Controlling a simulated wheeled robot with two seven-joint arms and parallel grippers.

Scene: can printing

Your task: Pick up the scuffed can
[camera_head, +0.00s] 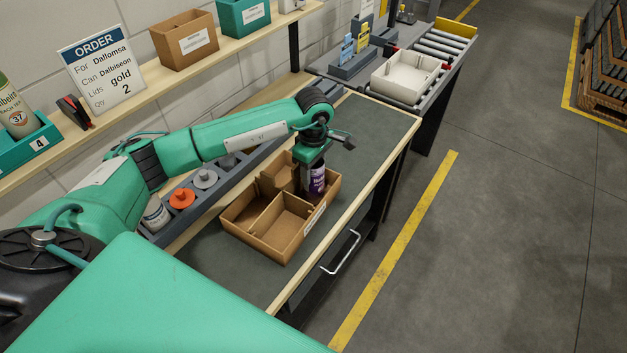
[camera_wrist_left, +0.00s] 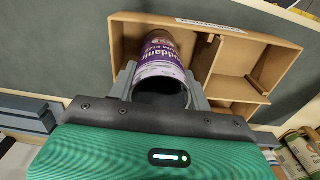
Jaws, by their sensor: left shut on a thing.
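A can with a purple and white label (camera_head: 316,180) is at the right-hand end of a divided cardboard box (camera_head: 272,248) on the workbench. My left gripper (camera_head: 312,164) is above the box with its fingers on either side of the can. In the left wrist view, the gripper (camera_wrist_left: 160,88) is shut on the can (camera_wrist_left: 160,52), whose purple label shows between the fingers. Scuffs cannot be made out clearly, and whether the can touches the box floor cannot be told. The box's front compartments look empty. My right gripper does not show.
A grey rack with grey lids (camera_head: 205,179) and an orange lid (camera_head: 181,198) lies along the bench's back. An order sign (camera_head: 101,68) stands on the shelf. The bench's right end is clear.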

